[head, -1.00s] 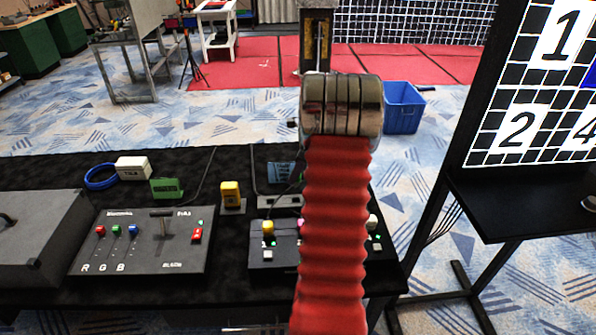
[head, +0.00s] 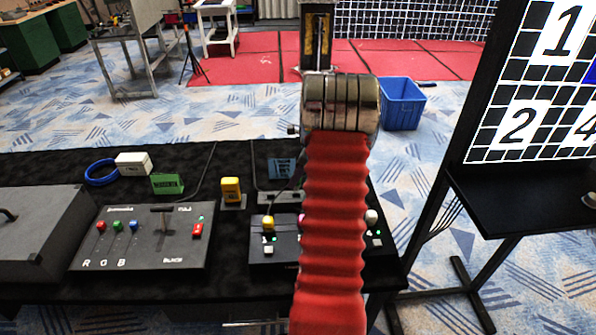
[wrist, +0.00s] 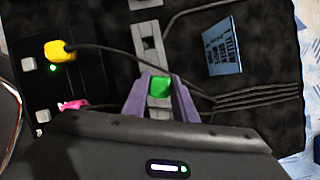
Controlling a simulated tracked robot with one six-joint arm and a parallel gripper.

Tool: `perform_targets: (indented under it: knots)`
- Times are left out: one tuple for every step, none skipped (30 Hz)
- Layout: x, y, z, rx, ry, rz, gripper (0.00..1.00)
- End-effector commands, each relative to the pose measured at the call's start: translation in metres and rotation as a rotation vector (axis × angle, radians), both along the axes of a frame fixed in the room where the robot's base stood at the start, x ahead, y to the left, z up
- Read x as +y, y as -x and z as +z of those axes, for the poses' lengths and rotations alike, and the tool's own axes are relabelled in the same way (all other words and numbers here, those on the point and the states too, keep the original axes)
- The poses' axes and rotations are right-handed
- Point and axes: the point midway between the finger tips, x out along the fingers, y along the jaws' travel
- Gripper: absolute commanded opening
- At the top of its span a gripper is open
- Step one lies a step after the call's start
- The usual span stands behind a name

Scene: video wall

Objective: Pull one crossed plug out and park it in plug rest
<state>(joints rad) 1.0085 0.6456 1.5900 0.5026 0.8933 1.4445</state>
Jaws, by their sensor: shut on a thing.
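My gripper (wrist: 160,82), with two purple fingers, is shut on a green plug (wrist: 160,88) in the wrist view. The plug is over the grey plug rest (wrist: 149,38); I cannot tell whether it is seated or just above. In the wrist view, a yellow plug (wrist: 58,50) sits in the black patch box (wrist: 92,72), its dark cable running right, and a pink plug (wrist: 72,105) is partly hidden. In the head view, the yellow plug (head: 267,223), a white plug (head: 371,216) and the plug rest (head: 278,198) show. My arm hides the gripper there.
A blue card (wrist: 224,48) lies right of the rest, near several dark cables (wrist: 255,97). A yellow device (head: 231,190), green card (head: 167,184) and control panel (head: 140,240) stand to the left. The video wall (head: 535,100) rises at right.

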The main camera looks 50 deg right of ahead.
Motion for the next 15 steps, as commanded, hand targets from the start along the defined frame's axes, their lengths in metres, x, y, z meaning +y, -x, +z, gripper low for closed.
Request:
perform_targets:
  knots:
    - [0.0, 0.0, -0.004, 0.0, -0.001, -0.001, 0.04]
    - [0.0, 0.0, -0.006, 0.0, -0.001, 0.0, 0.04]
    - [0.0, 0.0, -0.009, 0.0, -0.001, -0.001, 0.04]
    - [0.0, 0.0, -0.011, 0.0, -0.001, -0.001, 0.04]
    - [0.0, 0.0, -0.013, 0.0, -0.001, -0.001, 0.04]
    - [0.0, 0.0, -0.015, 0.0, 0.0, -0.001, 0.04]
    - [0.0, 0.0, -0.016, -0.001, -0.001, -0.001, 0.04]
    - [0.0, 0.0, -0.018, -0.001, -0.001, -0.001, 0.04]
    - [0.0, 0.0, -0.019, -0.001, -0.001, -0.001, 0.04]
    - [0.0, 0.0, -0.02, -0.001, -0.001, -0.001, 0.04]
    - [0.0, 0.0, -0.021, -0.001, -0.001, -0.001, 0.04]
    - [0.0, 0.0, -0.022, -0.001, -0.001, -0.001, 0.04]
    - [0.0, 0.0, -0.022, -0.001, -0.001, -0.001, 0.04]
    - [0.0, 0.0, -0.022, -0.001, -0.001, -0.001, 0.04]
    - [0.0, 0.0, -0.023, -0.001, -0.001, -0.001, 0.04]
